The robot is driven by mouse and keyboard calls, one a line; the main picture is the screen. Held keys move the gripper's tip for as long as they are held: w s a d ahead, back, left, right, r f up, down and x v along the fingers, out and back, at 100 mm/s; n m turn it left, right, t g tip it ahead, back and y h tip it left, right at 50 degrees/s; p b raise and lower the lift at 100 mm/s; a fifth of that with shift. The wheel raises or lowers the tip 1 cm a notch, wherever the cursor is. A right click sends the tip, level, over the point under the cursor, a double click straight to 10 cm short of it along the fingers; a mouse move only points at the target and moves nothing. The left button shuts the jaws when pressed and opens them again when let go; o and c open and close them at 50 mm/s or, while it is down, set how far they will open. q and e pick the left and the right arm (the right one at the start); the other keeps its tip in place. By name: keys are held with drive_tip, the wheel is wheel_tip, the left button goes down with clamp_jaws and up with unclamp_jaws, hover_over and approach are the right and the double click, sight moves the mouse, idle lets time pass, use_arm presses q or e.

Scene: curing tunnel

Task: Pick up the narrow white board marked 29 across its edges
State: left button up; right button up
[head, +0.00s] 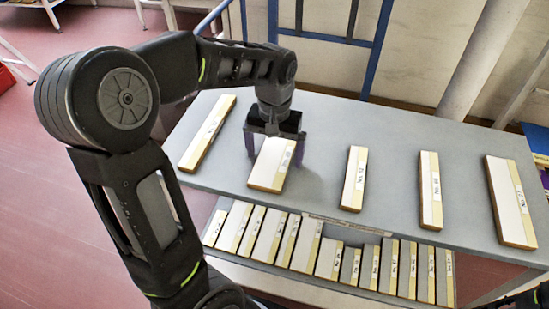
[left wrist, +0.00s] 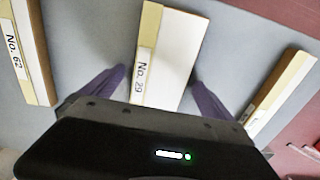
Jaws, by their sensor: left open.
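The narrow white board marked 29 (head: 267,168) lies flat on the grey tabletop, with a yellow labelled strip along one long side. In the left wrist view the board (left wrist: 178,45) shows its "No. 29" label upright between the fingers. My left gripper (head: 274,150) is open over the board's far part, one purple finger beside each long edge. In the left wrist view the gripper (left wrist: 158,85) shows a gap at each side of the board; finger height against the board is hard to tell. My right gripper is not in view.
Other boards lie nearby: one to the left (head: 208,131), one to the right (head: 354,178), and two farther right. The board marked 62 (left wrist: 22,55) shows in the left wrist view. Several boards stand in a row on a lower front shelf (head: 325,262). Grey tabletop (head: 320,150) is clear between boards.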

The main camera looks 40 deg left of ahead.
sight(275, 157)
use_arm(q)
drive_tip(key=c, duration=1.5)
drive_tip(key=shift+c, duration=0.2)
wheel_tip(275, 157, up, 10)
idle(0.4)
